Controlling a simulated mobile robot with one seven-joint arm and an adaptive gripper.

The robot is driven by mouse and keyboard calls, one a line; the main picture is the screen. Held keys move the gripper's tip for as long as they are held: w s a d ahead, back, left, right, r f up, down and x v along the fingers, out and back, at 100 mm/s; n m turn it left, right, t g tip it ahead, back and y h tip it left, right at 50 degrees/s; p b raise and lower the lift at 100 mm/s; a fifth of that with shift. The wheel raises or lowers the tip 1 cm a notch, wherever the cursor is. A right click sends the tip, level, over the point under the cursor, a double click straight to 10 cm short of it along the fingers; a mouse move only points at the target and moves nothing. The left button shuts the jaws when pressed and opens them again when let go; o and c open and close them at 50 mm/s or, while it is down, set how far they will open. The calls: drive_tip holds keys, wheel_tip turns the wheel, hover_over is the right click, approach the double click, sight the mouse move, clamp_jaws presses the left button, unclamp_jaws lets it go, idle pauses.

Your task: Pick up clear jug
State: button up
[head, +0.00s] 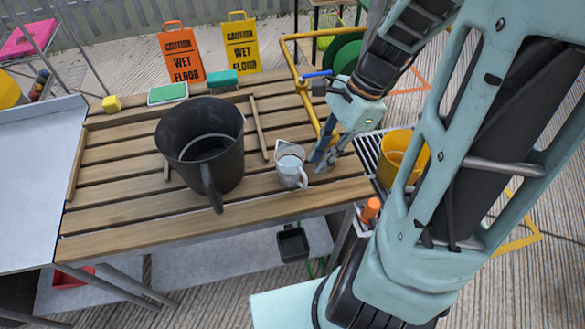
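The clear jug (290,167) stands upright on the slatted wooden table (110,215), right of the big dark bucket. Its handle faces the front right. My gripper (319,163) is just to the right of the jug, low over the table, fingers pointing down and left. The two fingers are apart with a gap between them, and nothing is held. In this single view I cannot tell whether a fingertip touches the jug.
A large black bucket (198,138) with a handle stands left of the jug. A yellow bucket (400,155) sits on a rack at the right. A green-and-white sponge (168,94), a teal block (223,79) and a yellow cube (111,104) lie along the back edge.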

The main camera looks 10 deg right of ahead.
sight(306, 179)
drive_tip(key=x, duration=0.4)
drive_tip(key=b+x, duration=0.1)
drive_tip(key=x, duration=0.2)
drive_tip(key=shift+a, duration=0.35)
drive_tip(key=shift+c, duration=0.7)
clamp_jaws()
